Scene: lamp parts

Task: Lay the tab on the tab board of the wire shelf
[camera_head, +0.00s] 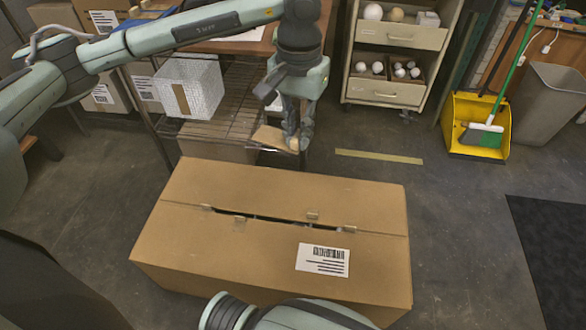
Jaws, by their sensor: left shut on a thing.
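My left gripper (299,143) points down at the front right corner of the wire shelf (232,98). It is shut on a small tan tab (293,144), partly hidden by the fingers. A flat tan tab board (268,137) is at the shelf's front corner, just left of the fingertips. The tab is at the board's right end; I cannot tell whether they touch. Part of my right arm shows at the bottom edge, but its gripper is not in view.
A large closed carton (210,240) with a label stands on the floor in front of the shelf. A white textured box (200,85) sits on the shelf. A drawer cabinet (398,65), yellow dustpan (462,110) and grey bin (545,105) stand behind right.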

